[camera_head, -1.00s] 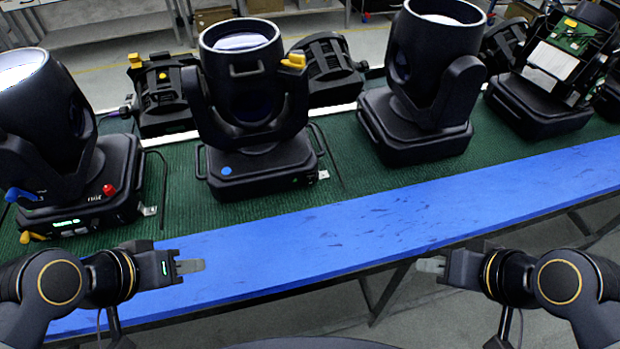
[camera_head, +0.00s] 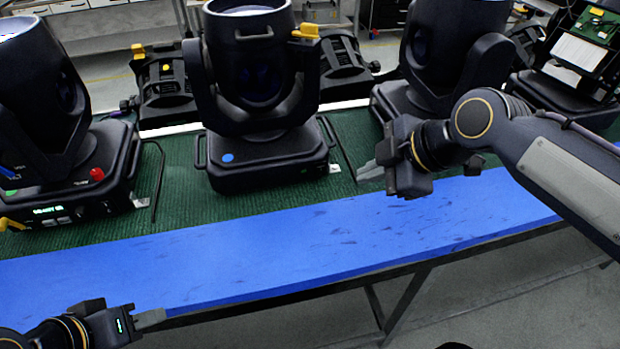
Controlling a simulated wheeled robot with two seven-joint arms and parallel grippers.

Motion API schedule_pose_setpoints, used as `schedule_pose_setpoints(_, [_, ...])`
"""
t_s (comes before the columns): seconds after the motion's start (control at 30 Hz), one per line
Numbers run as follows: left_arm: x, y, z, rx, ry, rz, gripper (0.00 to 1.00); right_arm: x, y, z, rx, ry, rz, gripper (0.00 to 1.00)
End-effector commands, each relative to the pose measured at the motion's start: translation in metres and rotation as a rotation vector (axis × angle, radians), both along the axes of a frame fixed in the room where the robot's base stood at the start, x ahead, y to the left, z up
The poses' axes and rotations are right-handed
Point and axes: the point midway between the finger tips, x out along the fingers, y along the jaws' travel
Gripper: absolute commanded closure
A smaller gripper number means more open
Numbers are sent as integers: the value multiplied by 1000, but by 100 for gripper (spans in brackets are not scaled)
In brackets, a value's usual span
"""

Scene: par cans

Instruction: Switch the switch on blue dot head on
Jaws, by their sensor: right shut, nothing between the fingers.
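The blue dot head (camera_head: 268,163) is a black moving-head light standing upright on the green mat, with a round blue dot on its base front. A small pale metal tab with a dark part (camera_head: 334,169) shows at the right end of its base; I cannot tell its switch position. My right gripper (camera_head: 370,172) is shut and empty, just right of that base and above the mat, pointing left, apart from the head. My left gripper (camera_head: 150,318) is low at the left, in front of the blue table edge; whether its fingers are open is unclear.
A red dot head (camera_head: 75,185) stands at the left. Another black head (camera_head: 400,100) stands behind my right arm, and one with an open green board (camera_head: 580,60) is at the far right. The blue strip (camera_head: 300,240) along the table front is clear.

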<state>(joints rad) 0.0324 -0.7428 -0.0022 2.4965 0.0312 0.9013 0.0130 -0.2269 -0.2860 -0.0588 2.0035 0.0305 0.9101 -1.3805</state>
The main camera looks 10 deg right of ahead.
Motion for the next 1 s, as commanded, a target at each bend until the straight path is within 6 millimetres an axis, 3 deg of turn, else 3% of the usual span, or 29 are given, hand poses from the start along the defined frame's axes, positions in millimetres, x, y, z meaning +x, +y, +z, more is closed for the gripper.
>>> schedule_pose_setpoints(0.53, [0,0,-1,0,0,0,64,7,5,-7,-16,-12,30,100])
schedule_pose_setpoints(1.0, [0,0,4,0,0,0,64,50,44,-80,-17,-7,31,100])
